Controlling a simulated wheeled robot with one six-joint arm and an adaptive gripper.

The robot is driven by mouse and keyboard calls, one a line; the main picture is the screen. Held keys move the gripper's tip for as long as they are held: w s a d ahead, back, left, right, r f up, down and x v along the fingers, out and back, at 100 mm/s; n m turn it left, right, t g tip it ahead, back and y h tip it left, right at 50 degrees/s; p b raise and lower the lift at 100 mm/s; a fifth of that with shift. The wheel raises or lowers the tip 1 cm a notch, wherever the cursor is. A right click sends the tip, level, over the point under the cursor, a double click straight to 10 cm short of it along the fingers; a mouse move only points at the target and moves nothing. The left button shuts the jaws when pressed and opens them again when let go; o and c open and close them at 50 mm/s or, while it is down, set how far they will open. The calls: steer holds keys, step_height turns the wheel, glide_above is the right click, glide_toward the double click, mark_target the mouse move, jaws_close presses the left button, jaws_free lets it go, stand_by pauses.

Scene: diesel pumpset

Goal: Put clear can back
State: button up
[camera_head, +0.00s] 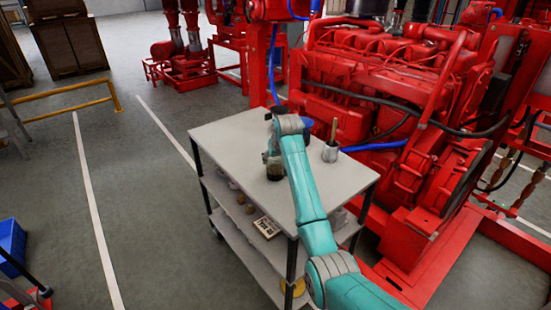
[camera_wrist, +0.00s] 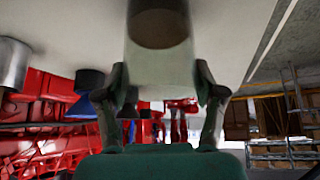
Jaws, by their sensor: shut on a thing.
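The clear can (camera_wrist: 160,58) is see-through with dark contents at one end. In the wrist view it stands between the two fingers of my gripper (camera_wrist: 160,82), which is shut on it.
A metal cup (camera_head: 330,151) with a stick in it stands right of my arm. A blue item (camera_head: 304,126) and a dark item (camera_head: 276,112) are behind my wrist. The red engine (camera_head: 385,85) stands close behind the cart. The cart top's front left is clear.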

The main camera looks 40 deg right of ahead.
steer(key=o, duration=1.4)
steer(key=v, duration=1.2)
steer(key=shift+s, duration=0.1)
